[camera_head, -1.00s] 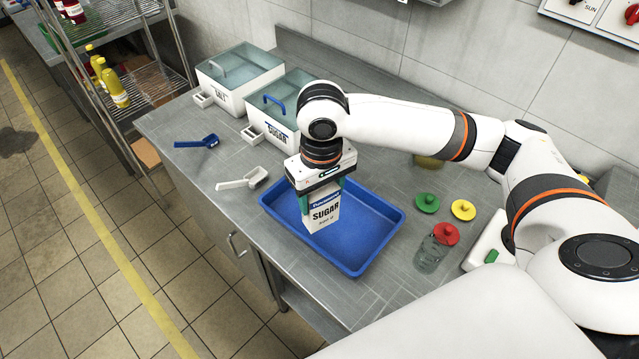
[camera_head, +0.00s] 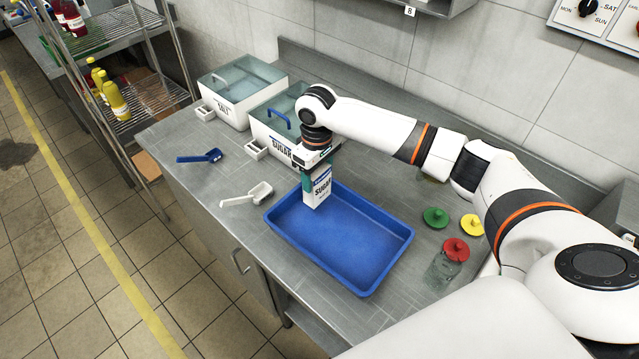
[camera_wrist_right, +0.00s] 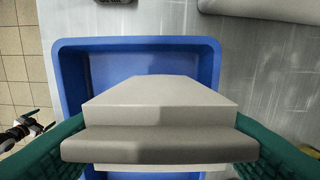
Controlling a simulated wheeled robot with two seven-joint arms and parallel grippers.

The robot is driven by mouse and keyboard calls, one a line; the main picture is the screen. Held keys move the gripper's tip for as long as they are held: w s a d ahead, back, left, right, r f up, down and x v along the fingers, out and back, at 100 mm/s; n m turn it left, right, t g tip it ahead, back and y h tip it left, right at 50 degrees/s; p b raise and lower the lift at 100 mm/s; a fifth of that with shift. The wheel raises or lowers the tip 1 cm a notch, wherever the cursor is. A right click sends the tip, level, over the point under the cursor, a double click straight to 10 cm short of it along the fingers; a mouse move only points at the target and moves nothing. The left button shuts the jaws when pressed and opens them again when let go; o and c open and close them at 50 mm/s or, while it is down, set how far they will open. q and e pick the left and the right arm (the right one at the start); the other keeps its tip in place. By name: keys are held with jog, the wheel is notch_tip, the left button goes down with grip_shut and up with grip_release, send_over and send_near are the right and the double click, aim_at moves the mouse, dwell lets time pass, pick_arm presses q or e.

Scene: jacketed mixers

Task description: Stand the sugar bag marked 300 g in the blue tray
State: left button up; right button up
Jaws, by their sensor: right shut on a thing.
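A white sugar bag with a blue band (camera_head: 318,192) is upright at the far left part of the blue tray (camera_head: 343,283). Its small print is too small to read. My right gripper (camera_head: 318,176) is shut on the bag from above. In the right wrist view its green fingers press the two sides of the bag (camera_wrist_right: 160,110), with the tray (camera_wrist_right: 135,44) below. I cannot tell whether the bag's base touches the tray floor. My left gripper (camera_wrist_right: 27,135) shows small at the left edge of the right wrist view, over the floor, its green fingers apart and empty.
Behind the tray stand the sugar bin (camera_head: 272,133) and salt bin (camera_head: 238,98). A white scoop (camera_head: 248,195) and blue scoop (camera_head: 200,157) lie left. A glass jar (camera_head: 442,270) and red, green and yellow lids lie right. Most of the tray is empty.

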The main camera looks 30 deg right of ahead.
jog(key=shift+f, duration=1.8)
jog(key=shift+f, duration=0.1)
jog(key=o, duration=1.3)
notch_tip(320, 180, up, 12)
jog(key=shift+r+b, duration=0.15)
jog(key=shift+b, duration=0.6)
jog(key=shift+a, duration=0.1)
